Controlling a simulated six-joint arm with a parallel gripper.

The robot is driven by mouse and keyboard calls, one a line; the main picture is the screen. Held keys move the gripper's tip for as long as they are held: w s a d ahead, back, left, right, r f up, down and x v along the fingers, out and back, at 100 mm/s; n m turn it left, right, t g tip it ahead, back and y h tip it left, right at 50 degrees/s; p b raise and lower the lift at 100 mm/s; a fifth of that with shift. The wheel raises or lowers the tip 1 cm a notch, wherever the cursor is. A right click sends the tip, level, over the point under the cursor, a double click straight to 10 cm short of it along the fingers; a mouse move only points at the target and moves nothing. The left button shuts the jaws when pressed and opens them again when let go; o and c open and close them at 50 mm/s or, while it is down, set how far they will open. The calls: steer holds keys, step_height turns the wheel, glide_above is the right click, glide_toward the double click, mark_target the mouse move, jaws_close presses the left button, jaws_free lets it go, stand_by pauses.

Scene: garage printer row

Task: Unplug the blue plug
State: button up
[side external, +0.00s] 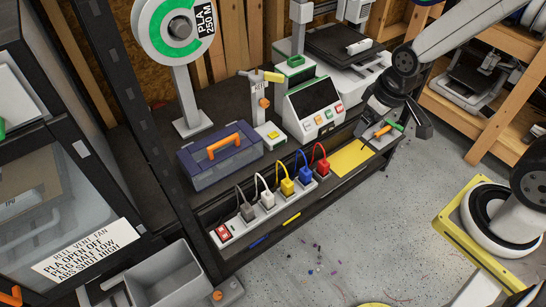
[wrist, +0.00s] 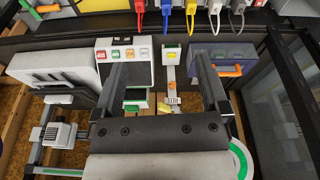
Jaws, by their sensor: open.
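The blue plug (side external: 305,174) sits in the power strip (side external: 264,214) at the front of the bench, between the yellow plug (side external: 287,187) and the red plug (side external: 322,168). Its blue cord rises behind it. In the wrist view the blue plug (wrist: 166,6) is at the top edge, partly cut off. My gripper (side external: 393,128) is open and empty, over the right end of the bench, apart from the plug and to its right. In the wrist view my gripper's fingers (wrist: 161,60) are spread wide with nothing between them.
A white plug (side external: 267,200), a grey plug (side external: 247,212) and a red switch (side external: 223,232) fill the strip's left part. Behind stand a toolbox (side external: 220,157) and a control box (side external: 312,108). A yellow mat (side external: 352,157) lies right of the strip. Orange and green handles show near my gripper.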

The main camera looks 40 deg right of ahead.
steer(key=w+f+n, duration=0.5)
steer(key=w, duration=0.2)
steer(key=n+g, duration=0.3)
steer(key=n, duration=0.9)
glide_above(304, 172)
step_height(304, 172, down, 21)
steer(key=shift+d, duration=0.1)
steer(key=shift+f, duration=0.45)
steer(key=shift+f, duration=0.15)
steer(key=shift+f, duration=3.75)
